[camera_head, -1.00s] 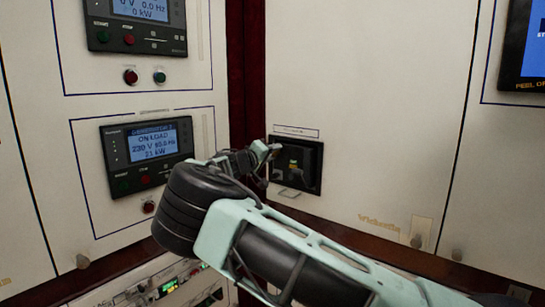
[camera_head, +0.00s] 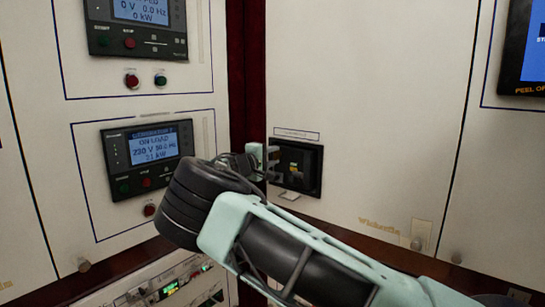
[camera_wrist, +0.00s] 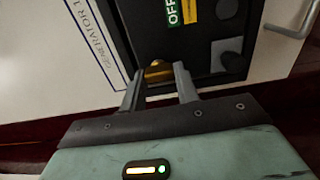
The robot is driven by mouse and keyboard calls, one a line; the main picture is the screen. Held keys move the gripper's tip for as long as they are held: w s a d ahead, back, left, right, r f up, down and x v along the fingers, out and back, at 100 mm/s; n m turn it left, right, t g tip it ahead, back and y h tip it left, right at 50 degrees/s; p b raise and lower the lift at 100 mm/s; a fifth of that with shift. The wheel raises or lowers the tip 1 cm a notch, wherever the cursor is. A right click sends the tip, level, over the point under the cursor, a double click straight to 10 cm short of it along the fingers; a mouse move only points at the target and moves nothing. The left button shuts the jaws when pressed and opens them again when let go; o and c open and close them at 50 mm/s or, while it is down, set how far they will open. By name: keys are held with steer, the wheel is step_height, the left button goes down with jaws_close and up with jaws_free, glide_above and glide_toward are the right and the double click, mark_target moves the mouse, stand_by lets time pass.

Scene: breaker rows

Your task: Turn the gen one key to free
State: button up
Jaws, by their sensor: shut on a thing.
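The gen one key is a small brass piece (camera_wrist: 157,69) on a black switch panel (camera_wrist: 200,50) in the wrist view. A printed "GENERATOR 1" label (camera_wrist: 103,58) stands beside the panel. My gripper (camera_wrist: 160,78) has its two grey fingers on either side of the key and is shut on it. In the head view my gripper (camera_head: 271,160) reaches the left side of the black panel (camera_head: 310,172); the key cannot be made out there. A green "OFF" label (camera_wrist: 173,12) shows above the key. Which way the key points is unclear.
A dark round knob (camera_wrist: 230,57) and a yellow label (camera_wrist: 201,9) are near the key. A metal handle (camera_wrist: 291,24) is at the upper right. Left of my arm is a lit generator display (camera_head: 155,145) with buttons.

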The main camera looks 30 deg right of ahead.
steer(key=shift+a, duration=0.1)
steer(key=o, duration=1)
steer(key=b+v, duration=0.3)
steer(key=v, duration=1.4)
steer(key=shift+a, duration=0.15)
